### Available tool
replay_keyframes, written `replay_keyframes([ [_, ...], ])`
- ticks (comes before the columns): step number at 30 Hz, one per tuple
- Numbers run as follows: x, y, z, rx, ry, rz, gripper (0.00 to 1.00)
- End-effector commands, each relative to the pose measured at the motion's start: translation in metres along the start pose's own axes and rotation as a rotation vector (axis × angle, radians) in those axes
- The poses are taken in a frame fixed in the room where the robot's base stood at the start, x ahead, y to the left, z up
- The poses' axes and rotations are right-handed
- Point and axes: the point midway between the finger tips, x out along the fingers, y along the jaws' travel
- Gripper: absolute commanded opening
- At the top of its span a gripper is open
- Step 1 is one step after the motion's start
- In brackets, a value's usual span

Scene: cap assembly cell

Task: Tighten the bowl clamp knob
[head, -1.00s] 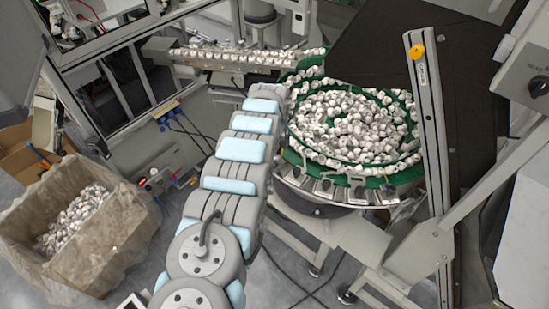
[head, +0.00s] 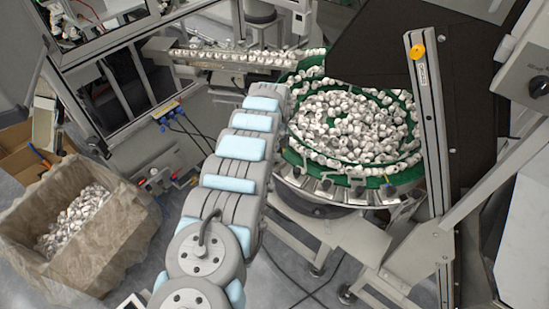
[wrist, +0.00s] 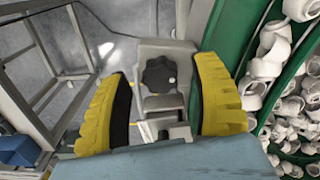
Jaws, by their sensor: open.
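In the wrist view, the bowl clamp knob (wrist: 159,74) is a dark, lobed knob on a light grey clamp bracket (wrist: 180,47) beside the green bowl wall. My gripper (wrist: 165,92) has two yellow ribbed fingers, spread open, one on each side of the knob. A gap shows between the knob and each finger, and nothing is held. In the head view, the green feeder bowl (head: 290,158) is full of white caps, and my arm reaches toward its left edge. The gripper and this knob are hidden behind my arm there.
White caps (wrist: 268,60) lie close to the right finger inside the bowl. A metal frame (wrist: 45,75) stands at left in the wrist view. In the head view, a post with a yellow button (head: 417,51) rises at right, and a lined carton (head: 100,245) of caps stands at lower left.

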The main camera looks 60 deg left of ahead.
Motion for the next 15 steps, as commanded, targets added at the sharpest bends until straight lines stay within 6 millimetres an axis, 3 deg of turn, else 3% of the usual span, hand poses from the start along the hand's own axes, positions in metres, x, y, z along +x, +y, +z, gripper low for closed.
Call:
replay_keyframes([
  [15,-0.048,-0.001,0.001,0.000,-0.002,-0.003,0.64],
])
